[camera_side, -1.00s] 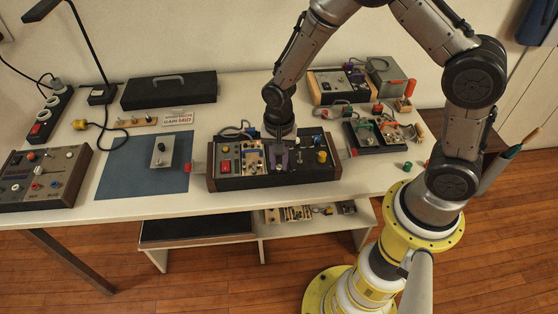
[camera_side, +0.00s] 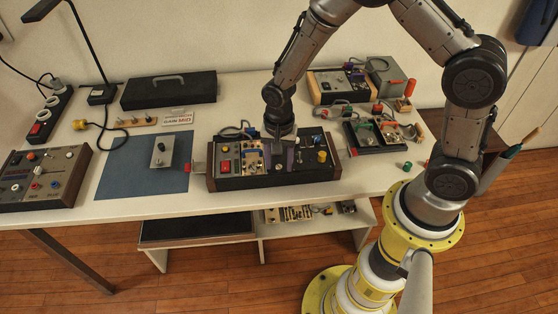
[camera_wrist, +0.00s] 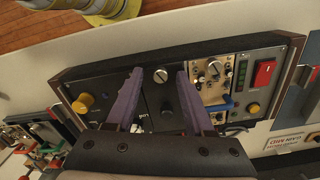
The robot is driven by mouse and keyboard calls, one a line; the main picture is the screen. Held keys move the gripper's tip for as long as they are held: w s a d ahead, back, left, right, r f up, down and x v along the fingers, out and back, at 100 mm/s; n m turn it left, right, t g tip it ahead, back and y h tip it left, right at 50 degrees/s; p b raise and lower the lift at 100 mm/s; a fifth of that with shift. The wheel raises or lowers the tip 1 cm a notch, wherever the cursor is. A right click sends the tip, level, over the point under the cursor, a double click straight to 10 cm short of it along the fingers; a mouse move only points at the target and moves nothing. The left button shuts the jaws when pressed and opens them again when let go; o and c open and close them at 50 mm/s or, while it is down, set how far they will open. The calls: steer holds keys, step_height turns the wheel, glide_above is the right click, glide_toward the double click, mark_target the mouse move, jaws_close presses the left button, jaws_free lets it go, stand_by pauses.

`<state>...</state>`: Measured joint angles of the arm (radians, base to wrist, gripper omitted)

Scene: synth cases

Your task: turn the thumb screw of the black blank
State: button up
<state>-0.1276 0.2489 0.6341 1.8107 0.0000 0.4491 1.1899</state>
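The black blank (camera_wrist: 152,98) is a dark plain panel in the rack (camera_side: 232,183), between my fingers in the wrist view. Its thumb screw (camera_wrist: 161,76) is a silver slotted head near the panel's edge. My gripper (camera_wrist: 159,74) has purple fingers pointing down at the panel. They are open, one on each side of the screw, with a visible gap to it. In the side view my gripper (camera_side: 279,160) is over the middle of the rack.
Beside the blank is a cream module (camera_wrist: 211,80) with knobs, then a red switch (camera_wrist: 264,73). A yellow knob (camera_wrist: 83,103) is on the other side. A blue mat (camera_side: 120,175) with a grey plate (camera_side: 162,153) lies left of the rack. A parts tray (camera_side: 378,137) stands to the right.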

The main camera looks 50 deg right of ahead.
steer(key=shift+r, duration=0.1)
step_height(320, 180, up, 14)
stand_by(0.5)
step_height(320, 180, up, 6)
steer(key=t, duration=0.2)
glide_above(279, 166)
steer(key=d, duration=0.2)
steer(key=s+d+r+n+t, duration=0.2)
steer(key=s+r+t, duration=0.1)
steer(key=s+r, duration=0.5)
steer(key=s+f+n, duration=0.1)
steer(key=s+n, duration=0.9)
steer(key=s, duration=0.1)
steer(key=shift+d+f+t, duration=0.25)
steer(key=shift+d+t, duration=0.05)
steer(key=shift+d, duration=0.05)
